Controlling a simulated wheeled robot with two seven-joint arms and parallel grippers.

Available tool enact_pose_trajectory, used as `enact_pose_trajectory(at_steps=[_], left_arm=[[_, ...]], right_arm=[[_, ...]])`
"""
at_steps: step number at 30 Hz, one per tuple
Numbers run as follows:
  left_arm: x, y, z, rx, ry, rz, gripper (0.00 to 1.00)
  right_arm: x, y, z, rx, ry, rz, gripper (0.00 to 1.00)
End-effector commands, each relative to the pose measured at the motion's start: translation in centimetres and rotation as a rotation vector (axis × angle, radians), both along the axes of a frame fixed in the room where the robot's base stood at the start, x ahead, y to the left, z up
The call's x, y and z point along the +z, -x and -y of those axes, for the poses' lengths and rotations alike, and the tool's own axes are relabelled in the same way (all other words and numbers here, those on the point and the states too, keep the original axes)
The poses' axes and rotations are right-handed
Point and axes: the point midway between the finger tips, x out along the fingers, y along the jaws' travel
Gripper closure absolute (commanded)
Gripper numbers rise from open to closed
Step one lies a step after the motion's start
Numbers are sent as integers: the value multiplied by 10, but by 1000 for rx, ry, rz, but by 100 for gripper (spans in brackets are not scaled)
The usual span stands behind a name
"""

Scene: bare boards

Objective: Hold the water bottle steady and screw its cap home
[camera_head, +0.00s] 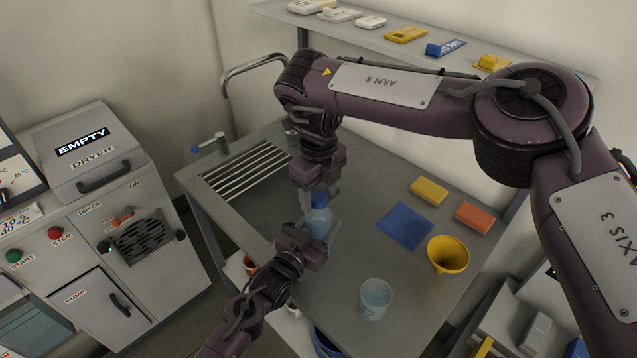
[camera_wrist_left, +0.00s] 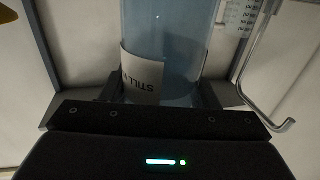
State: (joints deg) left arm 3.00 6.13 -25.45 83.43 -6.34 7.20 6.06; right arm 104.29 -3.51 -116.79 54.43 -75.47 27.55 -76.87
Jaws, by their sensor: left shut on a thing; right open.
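The light-blue water bottle (camera_head: 319,222) stands upright over the grey table, with a darker blue cap (camera_head: 319,200) at its top. My left gripper (camera_head: 317,245) is shut on the bottle's lower body from the front left. In the left wrist view the clear blue bottle (camera_wrist_left: 188,35) rises between the jaws, with a white label reading "STILL" partly showing. My right gripper (camera_head: 319,189) points down from above and is open, its fingers at either side of the cap. Whether the fingers touch the cap, and how the cap sits on the neck, I cannot tell.
On the table (camera_head: 400,275) are a blue cloth (camera_head: 405,226), yellow sponge (camera_head: 429,191), orange sponge (camera_head: 474,217), yellow funnel (camera_head: 448,254) and clear cup (camera_head: 376,298). A drain grille (camera_head: 248,170) and tap (camera_head: 210,146) lie back left. A shelf (camera_head: 380,45) runs behind my right arm.

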Motion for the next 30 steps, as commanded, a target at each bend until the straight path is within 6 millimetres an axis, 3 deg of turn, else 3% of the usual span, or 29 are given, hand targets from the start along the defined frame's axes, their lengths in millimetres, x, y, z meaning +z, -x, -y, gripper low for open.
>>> enact_pose_trajectory(at_steps=[7,18,26,30], left_arm=[[0,0,0,0,0,0,100],[0,0,0,0,0,0,100],[0,0,0,0,0,0,100],[0,0,0,0,0,0,100]], right_arm=[[-1,0,0,0,0,0,46],[0,0,0,0,0,0,93],[0,0,0,-19,-1,1,94],[-1,0,-1,-213,-3,-1,95]])
